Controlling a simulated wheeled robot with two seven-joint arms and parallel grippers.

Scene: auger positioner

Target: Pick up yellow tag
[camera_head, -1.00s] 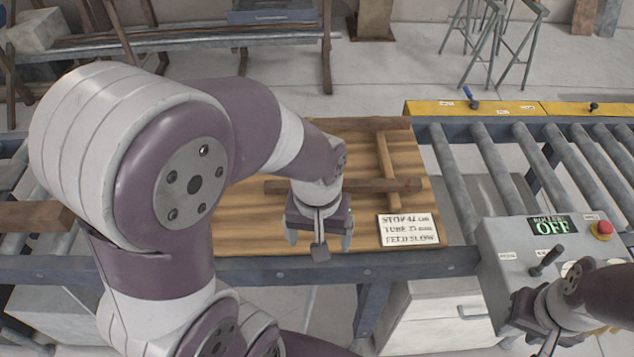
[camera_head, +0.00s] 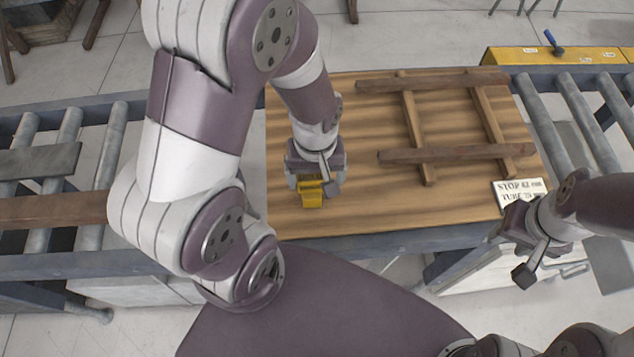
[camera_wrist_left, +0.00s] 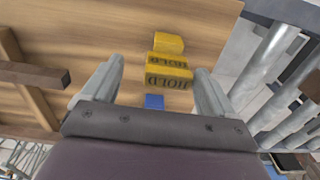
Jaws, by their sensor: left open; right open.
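The yellow tag (camera_head: 312,196) is on the wooden board, just below my left gripper (camera_head: 315,184) in the head view. In the left wrist view the yellow tag (camera_wrist_left: 168,77) shows dark "HOLD" lettering on two faces, with another plain yellow part behind it. It appears between the two spread fingers of my left gripper (camera_wrist_left: 157,82), with a gap on each side. A small blue piece (camera_wrist_left: 154,102) shows nearer the palm. My left gripper is open and empty. My right gripper (camera_head: 516,254) is open and empty at the right, in front of the board's corner.
Dark wooden bars (camera_head: 455,153) form a frame on the right half of the board (camera_head: 375,205). A white lettered sign (camera_head: 519,191) lies at its right front corner. Roller conveyors (camera_head: 570,120) flank the board. The board's front middle is clear.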

